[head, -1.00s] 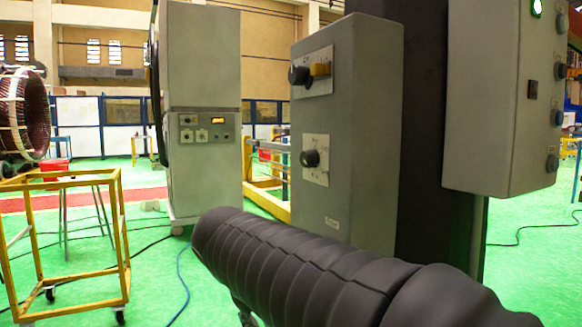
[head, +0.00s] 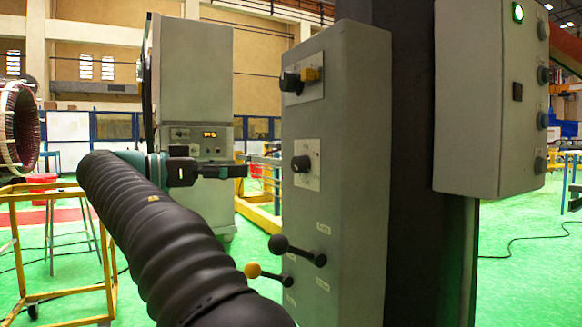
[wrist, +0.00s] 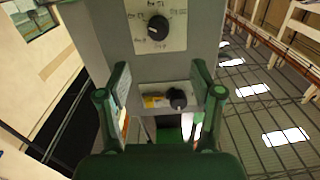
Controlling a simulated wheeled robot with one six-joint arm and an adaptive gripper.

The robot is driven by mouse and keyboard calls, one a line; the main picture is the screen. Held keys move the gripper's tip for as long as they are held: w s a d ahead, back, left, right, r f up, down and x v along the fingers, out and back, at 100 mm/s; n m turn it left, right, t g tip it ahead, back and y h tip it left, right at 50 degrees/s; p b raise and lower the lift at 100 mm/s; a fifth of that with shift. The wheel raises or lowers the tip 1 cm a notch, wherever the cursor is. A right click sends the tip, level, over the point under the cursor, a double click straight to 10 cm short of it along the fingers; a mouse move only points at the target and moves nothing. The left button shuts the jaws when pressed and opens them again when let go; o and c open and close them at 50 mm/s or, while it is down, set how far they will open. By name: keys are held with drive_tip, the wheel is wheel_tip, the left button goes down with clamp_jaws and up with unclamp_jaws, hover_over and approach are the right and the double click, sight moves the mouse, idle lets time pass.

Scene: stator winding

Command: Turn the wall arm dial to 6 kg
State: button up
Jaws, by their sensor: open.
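My gripper (head: 243,170) is left of the grey control cabinet (head: 352,200), near the height of its lower dial, and apart from it. The wrist view shows the cabinet upside down past the open, empty fingers (wrist: 160,70). The black lower dial (head: 301,163) sits on a white plate with small marks around it, too blurred to read; it shows too in the wrist view (wrist: 154,27). Which one is the wall arm dial I cannot tell for sure.
Two levers, one with a black ball (head: 278,243) and one with a yellow ball (head: 252,270), stick out low on the cabinet. A grey box (head: 487,100) with a green light is on the right. A yellow cart (head: 52,253) stands at left.

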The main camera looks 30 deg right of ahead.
sight(294, 165)
drive_tip(key=d, duration=1.3)
drive_tip(key=shift+w+d+r+b, duration=0.1)
drive_tip(key=shift+w+d+b, duration=0.05)
drive_tip(key=shift+d+b, duration=0.25)
drive_tip(key=shift+c, duration=0.3)
drive_tip(key=c, duration=1.1)
